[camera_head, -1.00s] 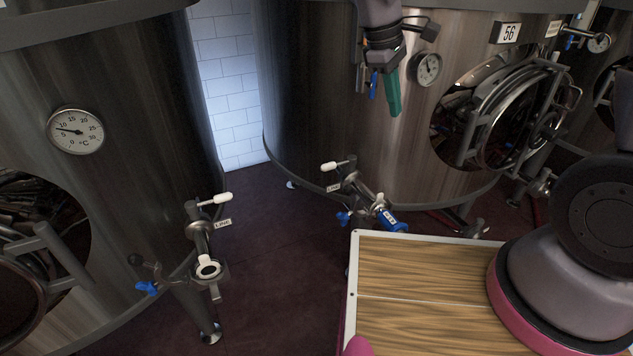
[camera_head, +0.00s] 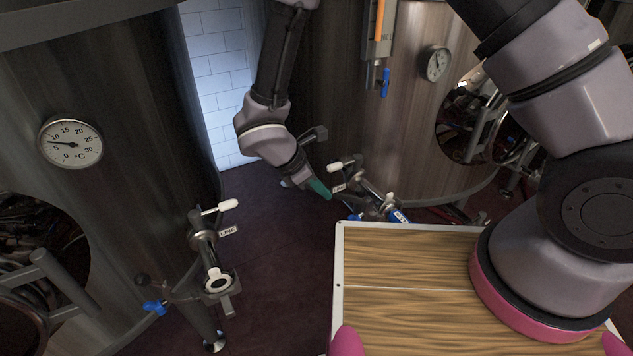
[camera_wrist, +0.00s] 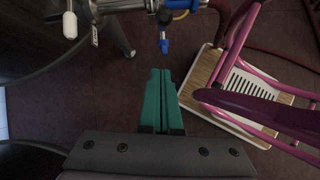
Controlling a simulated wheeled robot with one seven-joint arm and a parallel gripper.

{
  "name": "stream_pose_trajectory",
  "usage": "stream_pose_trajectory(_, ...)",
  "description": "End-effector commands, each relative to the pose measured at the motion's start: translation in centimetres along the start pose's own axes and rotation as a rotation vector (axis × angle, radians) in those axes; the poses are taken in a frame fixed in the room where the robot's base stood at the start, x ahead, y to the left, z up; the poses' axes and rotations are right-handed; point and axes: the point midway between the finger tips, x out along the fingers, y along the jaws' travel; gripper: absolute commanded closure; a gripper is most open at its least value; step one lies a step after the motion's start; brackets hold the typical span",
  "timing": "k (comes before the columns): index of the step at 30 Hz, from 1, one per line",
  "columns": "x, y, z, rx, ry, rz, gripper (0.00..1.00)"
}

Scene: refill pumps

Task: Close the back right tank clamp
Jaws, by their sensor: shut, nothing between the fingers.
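The back right tank (camera_head: 345,110) has an outlet pipe low at its front. A clamp with a white-tipped handle (camera_head: 342,164) sits on this pipe, beside a "LINE" tag (camera_head: 338,187). In the wrist view the white handle tip (camera_wrist: 70,24) is at the upper left. I cannot tell whether the clamp is open. My gripper (camera_head: 325,193) has green fingers, is shut and empty, and appears just left of and below the clamp handle. In the wrist view its fingers (camera_wrist: 160,80) point towards the pipe, apart from it.
A blue sleeve (camera_head: 398,215) and a blue valve handle (camera_wrist: 164,46) are on the same outlet. The front left tank (camera_head: 120,200) has a similar clamp with a white handle (camera_head: 228,205). My wood-topped base is close on the right. Dark floor lies between the tanks.

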Motion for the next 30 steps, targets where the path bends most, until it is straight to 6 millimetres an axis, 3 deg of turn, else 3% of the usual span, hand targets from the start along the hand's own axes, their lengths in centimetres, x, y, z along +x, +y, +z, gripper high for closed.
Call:
stream_pose_trajectory(6,4.7,-0.1,0.0,-0.001,-0.002,-0.004,1.0)
stream_pose_trajectory(9,4.8,0.0,1.9,0.003,0.001,-0.001,1.0)
stream_pose_trajectory(15,5.2,0.0,3.6,0.003,0.001,0.0,1.0)
stream_pose_trajectory(30,5.1,0.1,3.8,0.003,0.007,-0.002,1.0)
